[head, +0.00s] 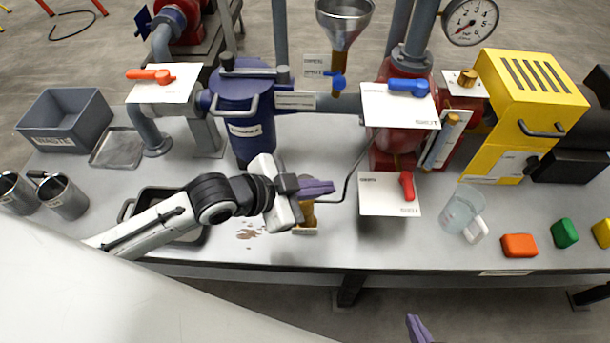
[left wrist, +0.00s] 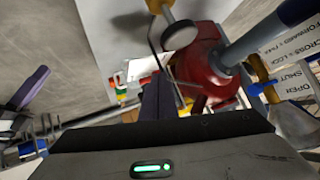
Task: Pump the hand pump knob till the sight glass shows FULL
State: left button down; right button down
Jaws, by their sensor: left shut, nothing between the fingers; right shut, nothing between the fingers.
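My left gripper (head: 318,187) is shut and empty, with its purple fingers above a small brass-brown post (head: 306,214) near the table's front edge. This looks like the hand pump; a thin dark tube runs from it toward the red vessel (head: 397,148). The gripper hides its top, and contact cannot be told. My right gripper (head: 418,328) is shut at the bottom edge.
Red-handled (head: 407,186) and blue-handled (head: 408,86) valves stand right of my left gripper. A blue pot (head: 243,120) stands behind it, and a dark tray (head: 140,205) lies under my arm. A clear jug (head: 462,212) and coloured blocks (head: 519,245) are at right.

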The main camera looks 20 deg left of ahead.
pick_arm(q)
jog(key=w+a+r+m+g+y+p, duration=0.1)
jog(key=a+r+m, duration=0.3)
jog(key=r, duration=0.5)
jog(key=shift+w+a+m+y, duration=0.3)
jog(key=shift+w+a+m, duration=0.15)
jog(key=shift+a, duration=0.2)
notch_tip(320, 180, down, 7)
jog(key=b, duration=0.5)
jog(key=shift+f, duration=0.85)
